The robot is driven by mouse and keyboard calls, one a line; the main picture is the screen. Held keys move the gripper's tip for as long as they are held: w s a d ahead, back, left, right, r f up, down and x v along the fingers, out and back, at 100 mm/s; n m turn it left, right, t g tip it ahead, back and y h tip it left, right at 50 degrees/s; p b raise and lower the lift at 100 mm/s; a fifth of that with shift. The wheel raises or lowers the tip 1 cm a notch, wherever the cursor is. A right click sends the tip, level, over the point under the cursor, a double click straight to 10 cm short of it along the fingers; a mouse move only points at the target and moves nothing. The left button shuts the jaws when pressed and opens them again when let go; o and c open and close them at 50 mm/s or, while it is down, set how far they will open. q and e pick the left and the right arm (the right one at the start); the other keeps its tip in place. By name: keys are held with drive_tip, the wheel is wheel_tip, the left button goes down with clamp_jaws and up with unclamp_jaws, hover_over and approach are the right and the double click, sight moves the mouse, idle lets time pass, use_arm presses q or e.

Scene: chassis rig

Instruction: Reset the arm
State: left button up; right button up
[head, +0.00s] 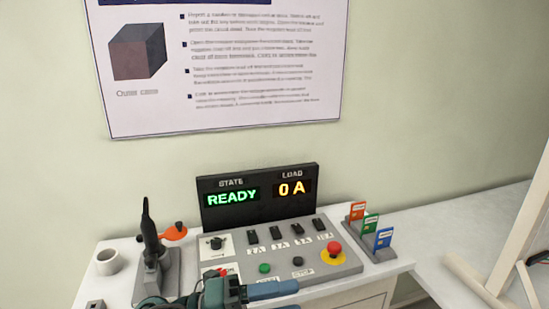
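My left gripper (288,298) is at the bottom edge of the head view, in front of the sloped grey control panel (343,267). Its blue-grey fingers point right and look apart, with nothing seen between them; the lower finger is partly cut off by the frame. My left arm covers the panel's front left part. The display (258,197) behind the panel reads STATE READY in green and LOAD 0 A in amber. The panel carries a red emergency button (334,250) on a yellow base, a green button (264,268), a black button (298,261) and several black switches (277,233). My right gripper is out of view.
Red, green and blue cards (371,224) stand in a rack at right. A poster (225,75) hangs behind.

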use_arm(q)
drive_tip(key=w+a+f+n+t+y, duration=0.1)
drive_tip(key=a+f+n+t+y, duration=0.5)
drive_tip(key=n, duration=0.6)
drive_tip(key=w+a+f+n+t+y, duration=0.1)
drive_tip(key=a+f+n+t+y, duration=0.3)
drive_tip(key=n+t, duration=0.6)
drive_tip(key=s+a+f+n+g+y, duration=0.2)
drive_tip(key=s+f+n+g, duration=0.2)
drive_tip(key=f, duration=0.4)
drive_tip(key=s+a+f+n+g+y, duration=0.3)
drive_tip(key=s+f+n+g, duration=0.1)
drive_tip(key=s+f+n, duration=0.2)
wheel_tip(320, 180, down, 2)
drive_tip(key=shift+s+a+f+y+p, duration=0.1)
drive_tip(key=shift+s+a+y+p, duration=0.2)
drive_tip(key=shift+s, duration=0.55)
drive_tip(key=shift+d, duration=0.15)
drive_tip(key=shift+c, duration=0.3)
